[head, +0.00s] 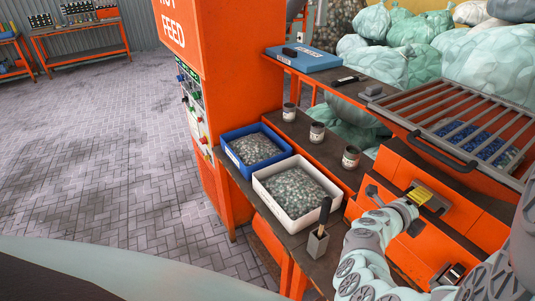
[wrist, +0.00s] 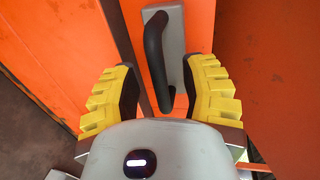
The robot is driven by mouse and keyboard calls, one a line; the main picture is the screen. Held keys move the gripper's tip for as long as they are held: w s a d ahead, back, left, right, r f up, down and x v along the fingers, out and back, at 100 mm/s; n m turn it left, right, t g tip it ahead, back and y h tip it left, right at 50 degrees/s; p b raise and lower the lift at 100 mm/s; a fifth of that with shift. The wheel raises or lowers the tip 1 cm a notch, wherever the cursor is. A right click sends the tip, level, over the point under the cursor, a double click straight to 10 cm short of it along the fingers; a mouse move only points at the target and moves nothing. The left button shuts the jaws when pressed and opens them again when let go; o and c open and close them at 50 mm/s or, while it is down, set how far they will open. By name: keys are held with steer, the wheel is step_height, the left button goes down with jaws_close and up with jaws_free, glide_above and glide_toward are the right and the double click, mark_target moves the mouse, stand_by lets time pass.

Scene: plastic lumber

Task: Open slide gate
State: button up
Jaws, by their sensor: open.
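My gripper (head: 420,196) is at the orange sloped housing on the right in the head view. In the wrist view my gripper (wrist: 160,74) is open, its two yellow ridged fingers wide apart. A black bar handle (wrist: 154,50) on a grey plate (wrist: 177,38) shows between and beyond the fingers, on an orange panel (wrist: 130,20). Neither finger visibly touches the handle. Its lower end reaches down between the fingers. In the head view my gripper and arm hide most of that handle. I cannot tell which orange panel is the slide gate itself.
A metal grate (head: 455,115) with a black handle lies above the housing. A white bin (head: 296,190) and blue bin (head: 255,148) of flakes, several small cans and a scoop (head: 319,235) stand on the bench to the left. Paved floor (head: 110,150) is clear farther left.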

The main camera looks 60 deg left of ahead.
steer(key=shift+o, duration=0.5)
steer(key=shift+w+d, duration=0.1)
steer(key=shift+w, duration=0.1)
jaws_close()
